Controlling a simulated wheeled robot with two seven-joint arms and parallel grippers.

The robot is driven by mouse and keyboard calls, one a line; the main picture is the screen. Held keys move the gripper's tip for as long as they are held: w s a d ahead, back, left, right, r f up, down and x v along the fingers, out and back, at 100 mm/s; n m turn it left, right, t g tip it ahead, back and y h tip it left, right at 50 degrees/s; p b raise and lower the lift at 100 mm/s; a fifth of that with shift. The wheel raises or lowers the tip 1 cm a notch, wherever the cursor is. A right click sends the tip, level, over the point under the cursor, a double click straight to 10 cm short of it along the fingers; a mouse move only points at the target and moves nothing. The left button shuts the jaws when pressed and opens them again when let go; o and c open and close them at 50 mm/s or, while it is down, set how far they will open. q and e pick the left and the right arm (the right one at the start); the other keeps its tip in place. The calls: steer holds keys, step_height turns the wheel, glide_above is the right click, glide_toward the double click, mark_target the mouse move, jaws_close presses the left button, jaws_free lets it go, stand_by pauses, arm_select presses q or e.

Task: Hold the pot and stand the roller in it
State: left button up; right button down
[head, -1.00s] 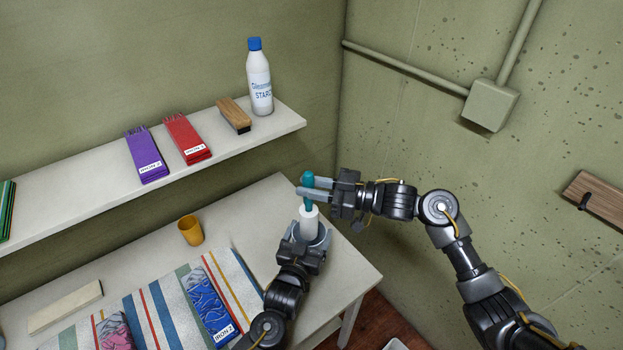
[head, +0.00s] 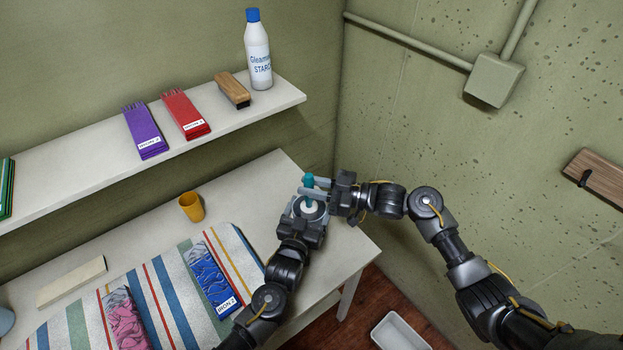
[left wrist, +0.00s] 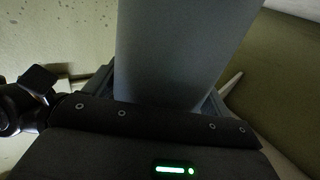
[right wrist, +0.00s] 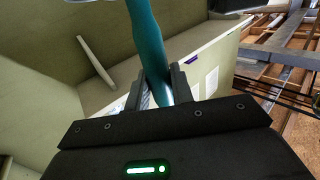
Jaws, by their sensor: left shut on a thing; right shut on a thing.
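The grey pot (head: 323,213) is over the table's right end, with my left gripper (head: 304,222) shut on it. Its grey wall fills the upper middle of the left wrist view (left wrist: 185,55). The roller has a teal handle (head: 308,181) and a white lower part (head: 309,206). My right gripper (head: 318,188) is shut on the teal handle, which also shows between its fingers in the right wrist view (right wrist: 148,45). The roller is about upright, its white part within the pot's rim as seen from above. Its lower end is hidden, so I cannot tell whether it touches the bottom.
A yellow cup (head: 191,206), a striped cloth (head: 150,290) with patterned packets, and a pale block (head: 71,282) lie on the table (head: 130,245). The shelf (head: 90,190) above holds a starch bottle (head: 258,52), a brush and packets. A wall is at right.

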steer(key=shift+f, duration=1.3)
steer(key=c, duration=1.1)
jaws_free()
steer(key=v, duration=1.2)
arm_select(q)
steer(key=o, duration=0.9)
